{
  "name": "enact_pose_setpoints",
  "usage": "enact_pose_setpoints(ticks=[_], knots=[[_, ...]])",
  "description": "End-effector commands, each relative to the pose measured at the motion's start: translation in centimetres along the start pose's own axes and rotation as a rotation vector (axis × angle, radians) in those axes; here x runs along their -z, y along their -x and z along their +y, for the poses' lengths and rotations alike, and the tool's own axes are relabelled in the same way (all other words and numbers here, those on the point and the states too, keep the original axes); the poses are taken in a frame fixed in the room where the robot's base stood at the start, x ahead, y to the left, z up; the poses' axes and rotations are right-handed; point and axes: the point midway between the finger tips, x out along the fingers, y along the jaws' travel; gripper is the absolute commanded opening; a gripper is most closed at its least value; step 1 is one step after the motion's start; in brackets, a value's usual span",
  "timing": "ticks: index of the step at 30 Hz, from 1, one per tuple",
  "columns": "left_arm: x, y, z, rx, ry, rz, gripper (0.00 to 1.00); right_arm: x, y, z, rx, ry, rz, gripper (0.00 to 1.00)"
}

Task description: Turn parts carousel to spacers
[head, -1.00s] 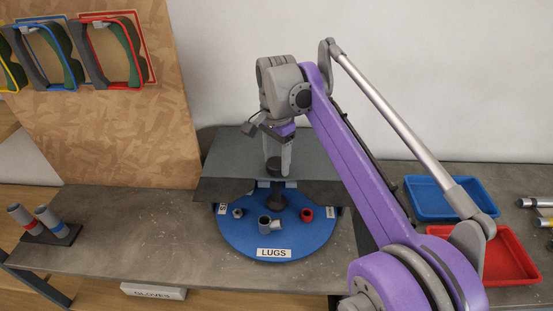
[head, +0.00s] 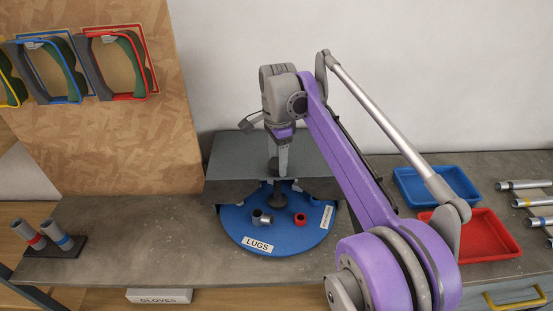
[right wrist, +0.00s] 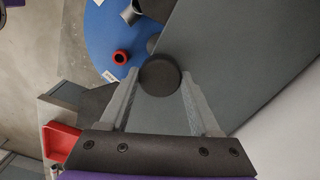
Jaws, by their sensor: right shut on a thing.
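The parts carousel (head: 290,242) is a round blue turntable on the bench, its back half under a grey cover plate (head: 308,150). A white LUGS label (head: 257,245) sits at its front, slightly left. A second label (head: 326,217) at the right is too small to read. My right gripper (head: 278,170) points down, shut on the round black knob (right wrist: 159,75) above the plate. My left gripper is out of view.
A blue tray (head: 397,180) and a red tray (head: 508,248) stand to the right, with several grey tubes (head: 525,185) beyond. Two banded tubes (head: 28,234) stand in a holder at the left. The bench left of the carousel is clear.

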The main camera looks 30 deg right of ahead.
Motion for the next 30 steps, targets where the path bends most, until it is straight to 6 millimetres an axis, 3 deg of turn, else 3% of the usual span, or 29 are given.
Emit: enact_pose_setpoints(ticks=[30], knots=[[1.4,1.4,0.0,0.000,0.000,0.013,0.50,0.0,0.0,-0.1,0.000,-0.508,-0.003,0.00]])
